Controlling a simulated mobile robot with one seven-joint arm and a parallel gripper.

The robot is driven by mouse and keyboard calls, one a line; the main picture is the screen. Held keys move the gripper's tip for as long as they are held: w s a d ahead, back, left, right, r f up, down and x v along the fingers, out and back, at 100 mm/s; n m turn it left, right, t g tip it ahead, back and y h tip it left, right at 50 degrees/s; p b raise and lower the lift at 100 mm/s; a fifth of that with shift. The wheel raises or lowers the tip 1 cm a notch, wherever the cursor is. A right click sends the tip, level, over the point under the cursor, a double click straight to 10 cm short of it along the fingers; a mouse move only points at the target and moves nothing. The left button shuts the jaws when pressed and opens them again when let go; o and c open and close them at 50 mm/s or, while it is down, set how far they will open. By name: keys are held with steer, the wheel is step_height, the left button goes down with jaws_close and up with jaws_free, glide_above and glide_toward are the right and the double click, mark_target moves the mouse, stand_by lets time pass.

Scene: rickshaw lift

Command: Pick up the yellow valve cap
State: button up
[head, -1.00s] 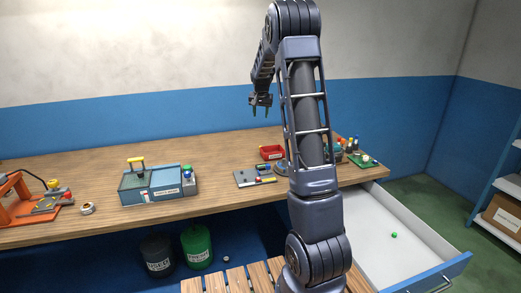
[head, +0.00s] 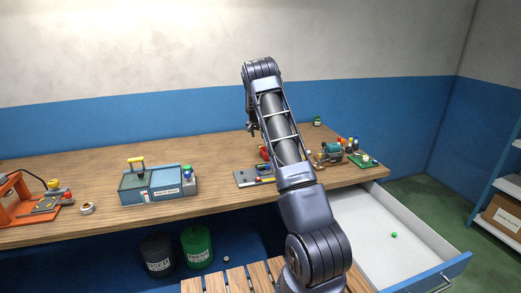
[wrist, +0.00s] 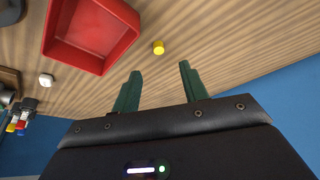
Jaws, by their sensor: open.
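The yellow valve cap (wrist: 158,47) is a small round piece lying on the wooden bench top in the wrist view. It lies alone, beside the red tray. My gripper (wrist: 160,70) is open and empty, its two green fingers apart. The cap appears just beyond the fingertips, roughly centred in the gap and not touched. In the head view my gripper (head: 252,130) is over the bench, partly hidden by my arm. I cannot make out the cap there.
The red tray (wrist: 47,32) lies left of the cap; in the head view my arm mostly hides it. A small white piece (wrist: 46,81) lies below the tray in the wrist view. A grey plate (head: 243,181) and an open drawer (head: 440,247) show in the head view.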

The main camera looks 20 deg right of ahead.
steer(key=x, duration=0.5)
steer(key=shift+d, duration=0.1)
steer(key=shift+x, duration=2.65)
steer(key=shift+d+r, duration=0.1)
steer(key=shift+d, duration=0.1)
steer(key=c, duration=0.9)
